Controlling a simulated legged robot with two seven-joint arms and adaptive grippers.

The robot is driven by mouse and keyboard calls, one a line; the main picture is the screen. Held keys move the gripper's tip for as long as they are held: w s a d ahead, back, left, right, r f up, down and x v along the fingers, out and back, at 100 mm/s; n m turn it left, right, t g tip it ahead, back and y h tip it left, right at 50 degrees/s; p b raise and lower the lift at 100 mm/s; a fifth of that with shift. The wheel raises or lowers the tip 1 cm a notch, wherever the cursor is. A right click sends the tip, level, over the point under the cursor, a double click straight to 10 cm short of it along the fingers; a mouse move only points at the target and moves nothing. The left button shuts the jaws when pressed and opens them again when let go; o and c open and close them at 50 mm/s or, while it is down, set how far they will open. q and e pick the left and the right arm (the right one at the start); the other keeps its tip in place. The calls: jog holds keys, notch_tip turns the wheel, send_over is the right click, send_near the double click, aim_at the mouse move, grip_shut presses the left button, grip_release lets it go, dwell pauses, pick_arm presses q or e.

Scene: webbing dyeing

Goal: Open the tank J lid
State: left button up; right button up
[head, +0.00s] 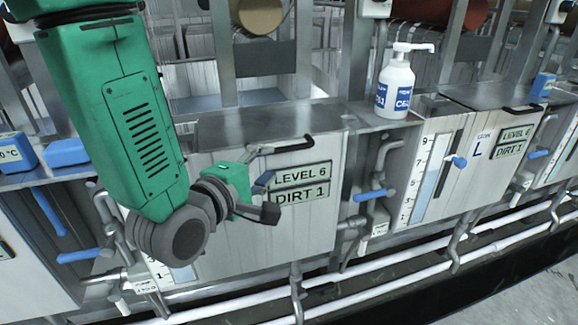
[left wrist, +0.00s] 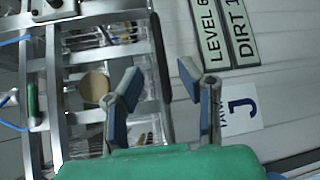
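The tank J lid (head: 265,121) is a flat grey metal plate lying shut on the tank top in the head view. A dark bar handle (head: 300,144) sits at its front edge. The tank J label (left wrist: 240,112) shows in the left wrist view; in the head view my arm hides it. My left gripper (head: 268,198) is open and empty, below the handle and in front of the level and dirt signs (head: 302,184). In the left wrist view its spread fingers (left wrist: 160,73) frame a dark bar (left wrist: 159,50); contact is not visible. My right gripper is out of view.
A white pump bottle (head: 397,88) stands on the ledge right of the lid. Tank L (head: 470,160) is farther right. Blue-handled valves (head: 370,194) and white pipes (head: 400,257) run along the front. Metal uprights stand behind the lid.

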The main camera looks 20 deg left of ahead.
aim_at(282, 151)
pick_arm(q)
jog(key=x, duration=0.5)
jog(key=b+x, duration=0.1)
jog(key=x, duration=0.2)
jog(key=shift+a, duration=0.4)
jog(key=shift+w+d+f, duration=0.1)
jog(key=shift+w+d, duration=0.2)
jog(key=shift+d, duration=0.1)
jog(key=shift+a, duration=0.3)
jog(key=shift+a+f, duration=0.1)
jog(key=shift+a, duration=0.25)
grip_shut()
